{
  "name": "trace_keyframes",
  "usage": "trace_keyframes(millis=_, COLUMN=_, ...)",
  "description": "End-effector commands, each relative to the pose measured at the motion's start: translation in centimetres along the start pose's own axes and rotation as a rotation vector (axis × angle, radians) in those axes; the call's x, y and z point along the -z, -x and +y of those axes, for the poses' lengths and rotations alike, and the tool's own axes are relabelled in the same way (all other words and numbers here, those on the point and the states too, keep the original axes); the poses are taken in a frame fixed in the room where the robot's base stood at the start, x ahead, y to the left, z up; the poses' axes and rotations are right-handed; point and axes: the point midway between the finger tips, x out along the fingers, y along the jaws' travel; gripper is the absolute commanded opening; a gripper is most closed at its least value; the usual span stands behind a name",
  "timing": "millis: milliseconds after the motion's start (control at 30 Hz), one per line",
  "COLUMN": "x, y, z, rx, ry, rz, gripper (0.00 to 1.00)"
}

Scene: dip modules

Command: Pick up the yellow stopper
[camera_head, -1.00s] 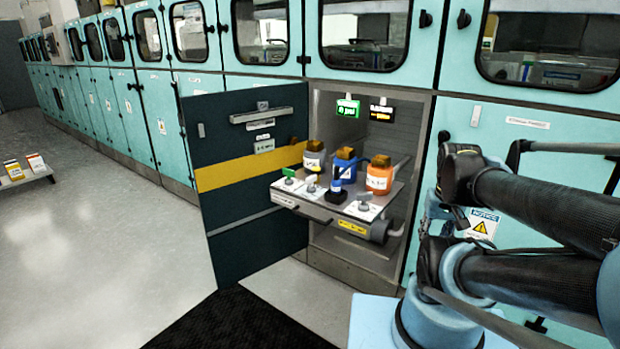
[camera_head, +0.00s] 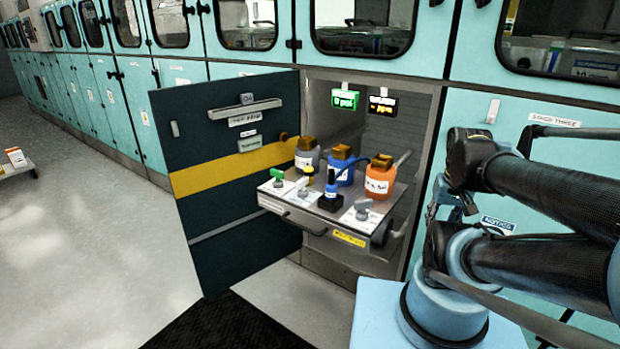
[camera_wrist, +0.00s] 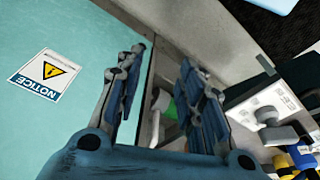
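A small yellow stopper (camera_head: 310,171) with a dark lower part stands on the pulled-out shelf (camera_head: 283,204) in the head view, behind the blue-topped piece. It also shows at the lower right edge of the wrist view (camera_wrist: 301,157), partly cut off. My gripper (camera_wrist: 163,58) is open and empty in the wrist view, its two blue-grey fingers apart. It is beside the cabinet front, well away from the stopper. In the head view my gripper is mostly hidden by my arm.
Grey, blue and orange bottles (camera_head: 379,178) stand at the back of the shelf. A blue-topped piece (camera_head: 331,188) and valves, one with a green handle (camera_head: 277,174), are at its front. An open dark door (camera_head: 230,240) stands left. A teal panel with a notice sign (camera_wrist: 39,74) is close to my gripper.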

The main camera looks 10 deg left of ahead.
Motion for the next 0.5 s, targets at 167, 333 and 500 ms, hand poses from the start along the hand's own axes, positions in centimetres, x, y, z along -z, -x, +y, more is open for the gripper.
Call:
trace_keyframes(millis=167, x=0.2, y=1.5, z=-0.5, rx=0.007, ry=0.051, rz=0.008, gripper=0.52)
trace_keyframes(millis=333, x=3.7, y=4.3, z=-2.5, rx=0.033, ry=0.228, rz=-0.004, gripper=0.52)
trace_keyframes(millis=500, x=8.0, y=7.4, z=-5.3, rx=0.067, ry=0.461, rz=-0.017, gripper=0.52)
